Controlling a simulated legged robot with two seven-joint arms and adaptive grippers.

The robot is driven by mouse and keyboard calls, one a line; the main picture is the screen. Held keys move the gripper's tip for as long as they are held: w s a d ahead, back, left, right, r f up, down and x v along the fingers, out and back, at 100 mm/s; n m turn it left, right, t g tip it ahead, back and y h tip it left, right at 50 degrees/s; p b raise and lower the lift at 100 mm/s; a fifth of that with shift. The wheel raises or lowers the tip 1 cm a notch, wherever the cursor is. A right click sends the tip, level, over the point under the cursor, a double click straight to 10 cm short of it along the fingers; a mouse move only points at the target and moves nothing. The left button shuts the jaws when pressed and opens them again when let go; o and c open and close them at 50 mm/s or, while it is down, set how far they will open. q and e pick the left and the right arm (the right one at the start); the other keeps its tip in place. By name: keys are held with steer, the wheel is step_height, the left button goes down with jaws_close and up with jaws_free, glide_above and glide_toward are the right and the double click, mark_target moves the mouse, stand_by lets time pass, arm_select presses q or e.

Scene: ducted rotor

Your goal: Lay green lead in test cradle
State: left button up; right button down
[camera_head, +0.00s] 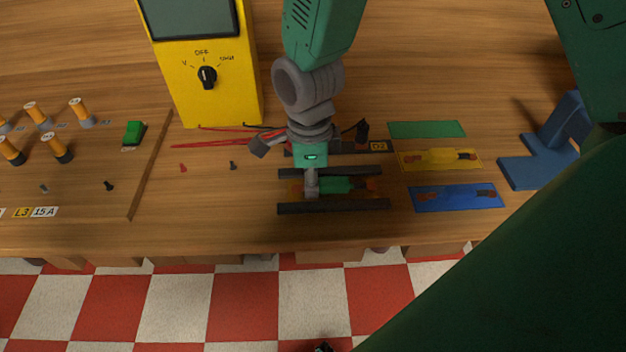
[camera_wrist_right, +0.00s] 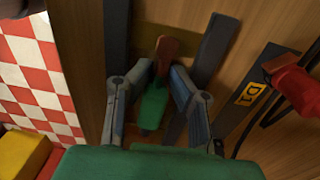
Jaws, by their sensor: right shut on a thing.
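The green lead (camera_head: 336,185) has a green body and reddish-brown ends. It is between the two dark rails of the test cradle (camera_head: 334,207), lying roughly along them. My right gripper (camera_head: 312,188) is over the cradle, shut on the green lead. In the right wrist view the green lead (camera_wrist_right: 154,104) is between the two fingers of my right gripper (camera_wrist_right: 152,98), with a rail of the cradle (camera_wrist_right: 212,48) on each side. I cannot tell whether the lead touches the cradle floor. My left gripper is not in view.
A blue stand (camera_head: 530,170) is farther right. A yellow meter (camera_head: 218,105) with red cables stands behind left.

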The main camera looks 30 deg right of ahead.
steer(key=shift+s+a+f, duration=0.1)
steer(key=shift+a+f, duration=0.15)
steer(key=shift+a, duration=0.4)
steer(key=c, duration=1.8)
jaws_free()
steer(key=shift+o, duration=0.3)
steer(key=shift+s+d+f, duration=0.1)
steer(key=shift+d, duration=0.05)
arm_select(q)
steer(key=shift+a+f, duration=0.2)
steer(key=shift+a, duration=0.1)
arm_select(e)
steer(key=shift+d+f, duration=0.15)
steer(key=shift+d, duration=0.15)
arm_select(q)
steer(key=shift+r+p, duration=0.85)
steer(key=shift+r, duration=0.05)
arm_select(e)
step_height(320, 180, up, 13)
steer(key=shift+w, duration=0.45)
